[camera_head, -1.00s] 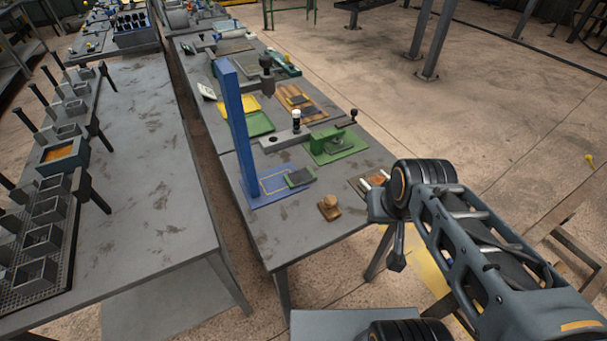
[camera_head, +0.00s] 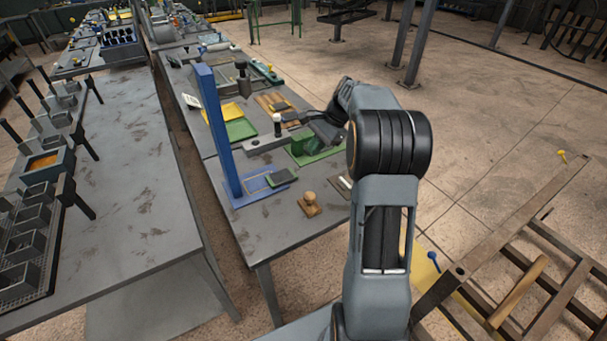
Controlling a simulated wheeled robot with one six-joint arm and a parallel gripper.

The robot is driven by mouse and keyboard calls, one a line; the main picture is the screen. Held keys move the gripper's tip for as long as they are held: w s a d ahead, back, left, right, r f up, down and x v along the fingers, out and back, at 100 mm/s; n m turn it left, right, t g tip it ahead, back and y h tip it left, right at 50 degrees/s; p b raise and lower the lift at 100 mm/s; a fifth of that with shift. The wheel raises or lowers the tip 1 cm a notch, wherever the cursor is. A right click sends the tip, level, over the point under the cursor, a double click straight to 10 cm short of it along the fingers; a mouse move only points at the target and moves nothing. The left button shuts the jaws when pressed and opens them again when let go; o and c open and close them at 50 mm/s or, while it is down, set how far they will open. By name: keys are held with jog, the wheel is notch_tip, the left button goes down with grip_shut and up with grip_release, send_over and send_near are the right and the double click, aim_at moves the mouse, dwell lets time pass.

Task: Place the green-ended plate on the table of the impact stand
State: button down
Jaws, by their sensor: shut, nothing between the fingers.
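The blue impact stand (camera_head: 215,130) is upright near the left edge of the middle table. A yellow-outlined rectangle is marked on its blue base plate (camera_head: 245,198). A dark plate with a green edge (camera_head: 280,177) lies flat at the right of that base, seemingly overlapping the outline's right part. Whether it lies fully on the base is too small to tell. My gripper (camera_head: 318,130) is shut and empty. It appears over or beside the green fixture, to the right of and beyond the dark plate, apart from it. Its fingertips are small and hard to make out.
The green fixture (camera_head: 306,152), a wooden knob block (camera_head: 310,204), a grey block with a white-topped post (camera_head: 266,143) and a green tray (camera_head: 240,129) crowd the middle table (camera_head: 275,236). Its front left is bare. The left table (camera_head: 140,200) holds racks.

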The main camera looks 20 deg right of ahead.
aim_at(297, 178)
jog(key=w+d+f+m+y, duration=0.1)
jog(key=d+f+m, duration=0.1)
jog(key=d+f, duration=0.1)
jog(key=w+d+f+m+y, duration=0.1)
jog(key=w+d+f, duration=0.1)
jog(key=d+f, duration=0.1)
jog(key=w+d+f+m+y, duration=0.1)
jog(key=d+f+m, duration=0.1)
jog(key=d+f, duration=0.1)
jog(key=shift+w+d+m+t, duration=0.15)
jog(key=shift+d+m+t, duration=0.15)
jog(key=shift+t, duration=0.1)
jog(key=x, duration=0.8)
jog(key=shift+w+a+f+p, duration=0.1)
jog(key=shift+a+f+p, duration=0.05)
jog(key=shift+a+p, duration=0.25)
jog(key=a, duration=0.3)
jog(key=shift+w+f+p, duration=0.1)
jog(key=shift+w+p, duration=0.25)
jog(key=shift+p, duration=0.05)
jog(key=shift+w+a, duration=0.15)
jog(key=shift+a, duration=0.45)
jog(key=shift+f, duration=0.1)
